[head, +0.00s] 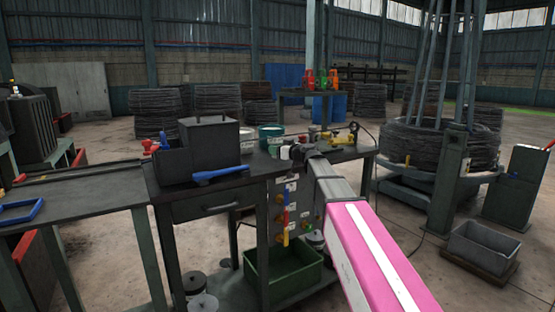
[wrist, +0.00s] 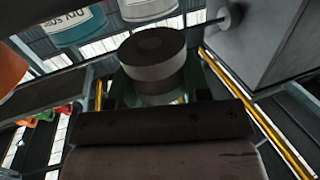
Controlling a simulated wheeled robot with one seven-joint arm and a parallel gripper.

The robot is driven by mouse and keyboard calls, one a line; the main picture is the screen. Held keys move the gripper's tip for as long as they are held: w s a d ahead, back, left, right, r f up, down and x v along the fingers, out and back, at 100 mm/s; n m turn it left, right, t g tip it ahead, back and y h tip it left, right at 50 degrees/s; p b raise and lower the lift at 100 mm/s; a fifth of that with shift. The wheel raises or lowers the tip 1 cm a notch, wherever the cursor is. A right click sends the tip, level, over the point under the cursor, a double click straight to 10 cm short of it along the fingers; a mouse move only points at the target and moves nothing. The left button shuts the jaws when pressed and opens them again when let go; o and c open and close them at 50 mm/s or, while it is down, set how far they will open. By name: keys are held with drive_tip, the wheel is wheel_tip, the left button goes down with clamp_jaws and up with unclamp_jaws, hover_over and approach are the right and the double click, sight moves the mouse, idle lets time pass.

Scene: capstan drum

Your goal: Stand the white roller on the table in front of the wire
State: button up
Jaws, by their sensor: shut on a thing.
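My gripper (head: 301,153) is over the back part of the dark workbench (head: 262,182), at the end of my pink and white arm. In the wrist view my gripper (wrist: 155,92) is shut on a short round piece with a pale grey-white side and a dark end face, which looks like the white roller (wrist: 153,72). Its lower part is hidden behind the gripper body. In the head view a small pale shape shows beside the gripper, too small to tell if it is the roller. I cannot tell whether the roller touches the bench. A thin dark wire (head: 369,132) curves at the bench's right end.
A dark box (head: 209,142) and a blue-handled tool (head: 220,173) lie left on the bench. Cans, including a teal one (head: 270,131), stand behind the gripper. A yellow tool (head: 345,135) is to the right.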

sight(277, 166)
drive_tip(key=shift+f, duration=1.95)
drive_tip(key=o, duration=0.9)
drive_tip(key=shift+f, duration=0.1)
drive_tip(key=v, duration=1.2)
drive_tip(key=shift+s, duration=0.1)
